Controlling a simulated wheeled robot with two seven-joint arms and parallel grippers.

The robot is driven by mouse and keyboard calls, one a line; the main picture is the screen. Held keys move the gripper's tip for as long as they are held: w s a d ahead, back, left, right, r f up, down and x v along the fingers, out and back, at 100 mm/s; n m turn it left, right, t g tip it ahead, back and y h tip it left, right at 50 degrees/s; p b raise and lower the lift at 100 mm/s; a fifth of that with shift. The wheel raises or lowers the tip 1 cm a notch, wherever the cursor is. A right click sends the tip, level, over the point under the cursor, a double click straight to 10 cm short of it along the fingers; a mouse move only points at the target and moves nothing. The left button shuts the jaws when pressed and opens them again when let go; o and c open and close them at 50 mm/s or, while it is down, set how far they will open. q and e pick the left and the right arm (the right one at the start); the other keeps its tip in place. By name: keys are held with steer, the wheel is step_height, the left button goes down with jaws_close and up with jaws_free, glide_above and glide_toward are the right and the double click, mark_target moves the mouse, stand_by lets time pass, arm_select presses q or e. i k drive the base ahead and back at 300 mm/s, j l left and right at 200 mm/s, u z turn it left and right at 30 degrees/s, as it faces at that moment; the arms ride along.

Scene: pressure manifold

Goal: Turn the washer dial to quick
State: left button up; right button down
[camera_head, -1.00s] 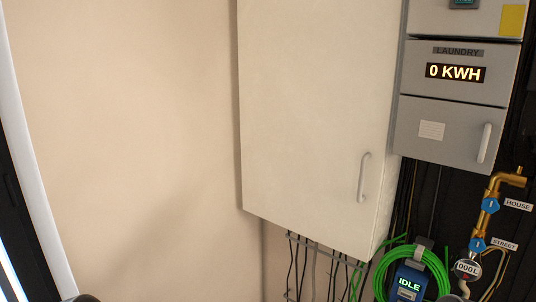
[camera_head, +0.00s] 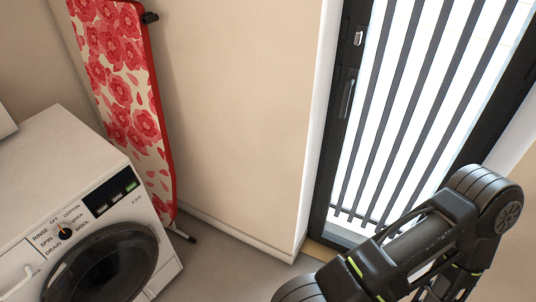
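The white washer (camera_head: 70,160) stands at the lower left, with its front turned toward the right. Its small dark dial (camera_head: 64,232) is on the front panel, ringed by labels including OFF, COTTON, QUICK, WOOL, SPIN, RINSE and DRAIN. The dial is too small to tell its setting surely. A dark display (camera_head: 111,195) with a small green lit part is right of the dial. The round dark door (camera_head: 103,265) is below it. A black arm of mine comes in at the lower right, far from the dial. Neither gripper is in view.
A red floral ironing board (camera_head: 125,85) leans upright against the wall behind the washer. A barred glazed door (camera_head: 405,100) with a dark frame is at the right. Some bare floor (camera_head: 225,262) shows between the washer and my arm.

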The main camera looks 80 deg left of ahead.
mark_target(63, 230)
steer(key=u, duration=4.25)
